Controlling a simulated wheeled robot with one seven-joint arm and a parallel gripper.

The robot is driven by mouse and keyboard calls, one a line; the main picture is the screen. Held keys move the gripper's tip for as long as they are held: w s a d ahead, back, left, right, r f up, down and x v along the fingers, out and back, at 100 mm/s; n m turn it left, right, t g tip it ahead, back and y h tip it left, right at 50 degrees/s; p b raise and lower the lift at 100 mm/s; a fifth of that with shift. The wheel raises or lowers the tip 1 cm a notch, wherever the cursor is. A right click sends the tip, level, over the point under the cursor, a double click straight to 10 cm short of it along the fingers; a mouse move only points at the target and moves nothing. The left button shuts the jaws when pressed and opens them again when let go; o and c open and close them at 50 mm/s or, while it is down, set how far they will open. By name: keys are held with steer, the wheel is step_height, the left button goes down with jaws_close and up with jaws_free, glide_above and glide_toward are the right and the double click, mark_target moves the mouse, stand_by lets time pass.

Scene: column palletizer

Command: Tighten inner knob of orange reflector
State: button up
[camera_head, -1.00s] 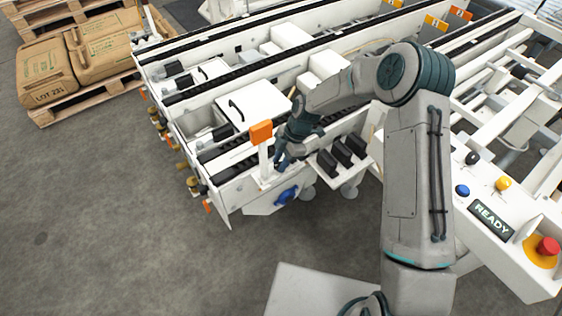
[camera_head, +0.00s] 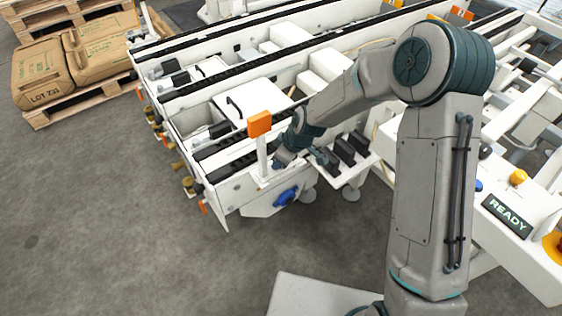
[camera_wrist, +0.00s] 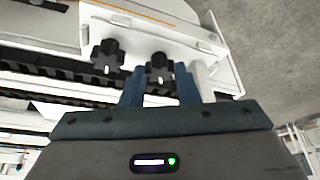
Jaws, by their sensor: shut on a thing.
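The orange reflector (camera_head: 259,124) stands on a white post (camera_head: 262,158) at the near corner of the conveyor frame. My gripper (camera_head: 279,163) is right beside this post, pointing down at the frame. In the wrist view two black star-shaped knobs sit on a white bracket. My blue fingers (camera_wrist: 159,84) are around the right knob (camera_wrist: 159,68), one on each side, shut on it. The left knob (camera_wrist: 107,55) is free, just outside the left finger. In the head view my gripper and wrist hide the knobs.
A blue part (camera_head: 286,197) sticks out below the frame near the gripper. Black blocks (camera_head: 343,150) on a white shelf stand close right of my wrist. A white lidded box (camera_head: 250,100) is behind the post. The grey floor (camera_head: 120,220) at left is clear.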

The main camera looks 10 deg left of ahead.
steer(key=shift+s+f+m+t+h+b, duration=0.15)
steer(key=shift+m+t+b, duration=0.15)
steer(key=shift+m, duration=0.5)
steer(key=shift+s+r+m+t+h+b, duration=0.15)
steer(key=shift+m+b, duration=0.25)
steer(key=shift+m, duration=0.4)
steer(key=shift+w+f, duration=0.1)
steer(key=o, duration=1)
steer(key=shift+r, duration=0.2)
steer(key=shift+r, duration=0.3)
steer(key=p+v, duration=0.1)
steer(key=v, duration=0.5)
steer(key=p+v, duration=0.1)
steer(key=v, duration=0.6)
steer(key=shift+s+d+f, duration=0.1)
steer(key=shift+s+d, duration=0.05)
steer(key=shift+s, duration=0.1)
